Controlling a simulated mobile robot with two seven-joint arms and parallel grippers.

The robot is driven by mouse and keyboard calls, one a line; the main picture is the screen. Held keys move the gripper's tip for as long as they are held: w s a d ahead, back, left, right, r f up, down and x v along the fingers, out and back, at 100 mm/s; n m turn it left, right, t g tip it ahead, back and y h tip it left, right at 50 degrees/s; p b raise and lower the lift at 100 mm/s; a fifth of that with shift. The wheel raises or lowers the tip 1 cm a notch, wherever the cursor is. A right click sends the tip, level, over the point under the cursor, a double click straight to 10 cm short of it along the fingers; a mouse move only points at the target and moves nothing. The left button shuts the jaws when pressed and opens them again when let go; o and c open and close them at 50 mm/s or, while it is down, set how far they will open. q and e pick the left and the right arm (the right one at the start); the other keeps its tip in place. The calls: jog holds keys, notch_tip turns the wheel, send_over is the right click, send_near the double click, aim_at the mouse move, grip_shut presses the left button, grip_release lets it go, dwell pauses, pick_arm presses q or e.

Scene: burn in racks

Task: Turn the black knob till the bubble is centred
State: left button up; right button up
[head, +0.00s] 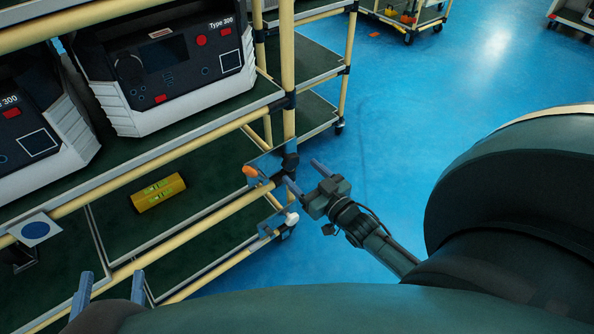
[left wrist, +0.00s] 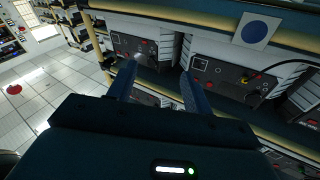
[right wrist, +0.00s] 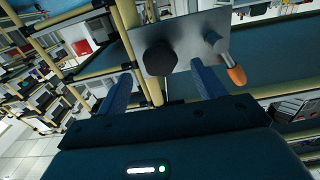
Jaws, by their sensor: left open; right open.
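A yellow spirit level (head: 158,191) with green vials lies on the dark green lower shelf. Its bubble is too small to read. The black knob (right wrist: 160,58) sits on a grey metal plate (right wrist: 185,28) at the rack post in the right wrist view. A lever with an orange tip (right wrist: 237,76) is beside it on the plate; the tip also shows in the head view (head: 250,171). My right gripper (head: 306,176) is open and empty, its fingers pointing at the plate, with the knob seen between them but not gripped. My left gripper (head: 112,283) is open and empty in front of the rack.
Two Type 300 devices (head: 172,70) (head: 32,125) stand on the shelf above the level. A second bracket with a white tip (head: 291,218) is lower on the post. A blue-dot card (head: 35,229) is on the rack at left.

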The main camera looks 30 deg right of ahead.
aim_at(293, 164)
jog(key=shift+w+a+b, duration=0.15)
jog(key=shift+w+b, duration=0.15)
jog(key=shift+w, duration=1.35)
jog(key=c, duration=1)
